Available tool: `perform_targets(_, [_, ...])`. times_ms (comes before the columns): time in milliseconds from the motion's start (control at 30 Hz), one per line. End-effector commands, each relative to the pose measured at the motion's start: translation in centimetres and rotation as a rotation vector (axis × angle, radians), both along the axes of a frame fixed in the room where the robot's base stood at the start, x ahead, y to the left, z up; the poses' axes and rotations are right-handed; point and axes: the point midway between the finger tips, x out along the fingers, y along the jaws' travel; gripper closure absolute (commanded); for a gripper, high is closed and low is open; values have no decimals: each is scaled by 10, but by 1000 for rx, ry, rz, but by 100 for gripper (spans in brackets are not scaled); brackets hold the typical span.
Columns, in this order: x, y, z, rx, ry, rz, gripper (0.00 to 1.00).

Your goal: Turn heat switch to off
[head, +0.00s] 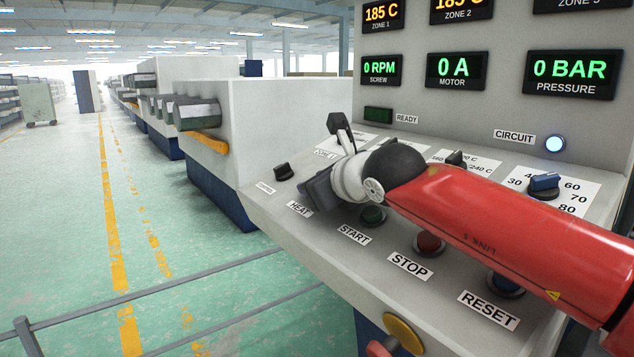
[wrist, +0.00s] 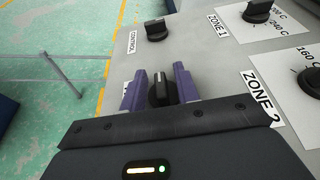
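The heat switch, a black rotary knob (wrist: 161,92), shows in the wrist view between the two purple fingers of my gripper (wrist: 160,72). Its pointer line runs roughly up the picture. The fingers stand apart, one on each side of the knob; whether either touches it I cannot tell. In the head view my gripper (head: 318,192) is over the panel just above the HEAT label (head: 299,208), and it hides the heat switch and its fingertips there. In the wrist view the left finger covers most of the label beside the knob.
The control knob (head: 283,172) sits just beyond my gripper. Zone knobs (wrist: 258,11) are to the right in the wrist view. The CIRCUIT lamp (head: 555,144) is lit.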

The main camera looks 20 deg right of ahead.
Motion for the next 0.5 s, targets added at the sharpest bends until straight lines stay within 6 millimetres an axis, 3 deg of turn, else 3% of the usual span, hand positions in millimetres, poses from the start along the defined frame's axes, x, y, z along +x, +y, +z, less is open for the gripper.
perform_targets(300, [-2, 0, 1, 0, -1, 0, 66])
perform_targets(500, [-26, -3, 9, 2, -4, -1, 66])
